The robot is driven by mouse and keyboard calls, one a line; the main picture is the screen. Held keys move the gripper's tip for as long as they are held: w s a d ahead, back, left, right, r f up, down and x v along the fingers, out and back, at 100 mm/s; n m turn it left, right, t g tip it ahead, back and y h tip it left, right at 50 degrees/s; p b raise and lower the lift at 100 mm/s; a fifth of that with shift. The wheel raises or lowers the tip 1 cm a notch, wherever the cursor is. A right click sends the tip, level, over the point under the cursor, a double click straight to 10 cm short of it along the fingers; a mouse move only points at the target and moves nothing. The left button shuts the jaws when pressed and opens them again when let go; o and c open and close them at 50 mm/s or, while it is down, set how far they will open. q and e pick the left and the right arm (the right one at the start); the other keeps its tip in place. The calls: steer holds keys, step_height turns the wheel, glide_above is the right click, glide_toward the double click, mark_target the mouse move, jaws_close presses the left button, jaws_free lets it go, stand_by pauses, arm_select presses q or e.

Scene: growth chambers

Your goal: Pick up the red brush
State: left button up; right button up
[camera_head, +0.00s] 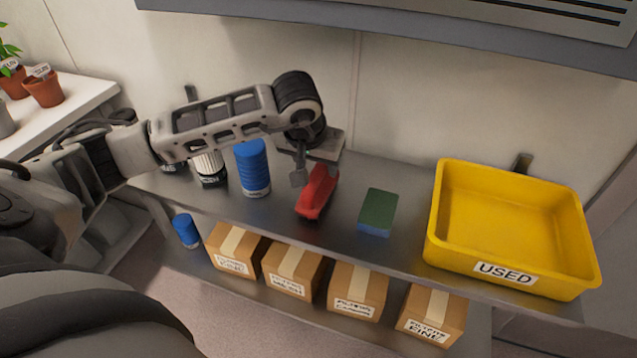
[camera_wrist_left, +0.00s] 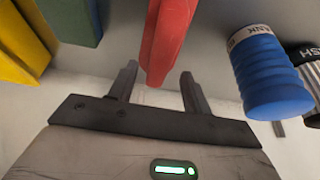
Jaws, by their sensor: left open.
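The red brush (camera_head: 316,193) lies on the grey metal shelf, between a blue ribbed bottle and a green-and-blue sponge. My left gripper (camera_head: 303,172) is just beside the brush's far end in the head view, pointing down. In the left wrist view the two fingers of my left gripper (camera_wrist_left: 158,88) are apart, and the red brush (camera_wrist_left: 166,35) shows just beyond and between their tips. The gripper is open and nothing is held. Whether a finger touches the brush, I cannot tell. My right gripper is not in view.
The blue bottle (camera_head: 252,168) stands left of the brush, with a white-and-black container (camera_head: 209,168) beyond it. The sponge (camera_head: 378,211) and a yellow "USED" bin (camera_head: 437,215) are to the right. Cardboard boxes (camera_head: 357,290) sit on the lower shelf. A wall stands behind.

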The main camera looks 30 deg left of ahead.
mark_target(319, 169)
arm_select(q)
steer(key=x, duration=0.3)
steer(key=shift+d+f, duration=0.15)
jaws_close()
steer(key=shift+r, duration=0.75)
steer(key=s+d+r+b, duration=0.2)
steer(key=s+d+r, duration=0.6)
steer(key=s+r, duration=0.3)
steer(key=shift+d+r, duration=0.3)
steer(key=shift+d, duration=0.1)
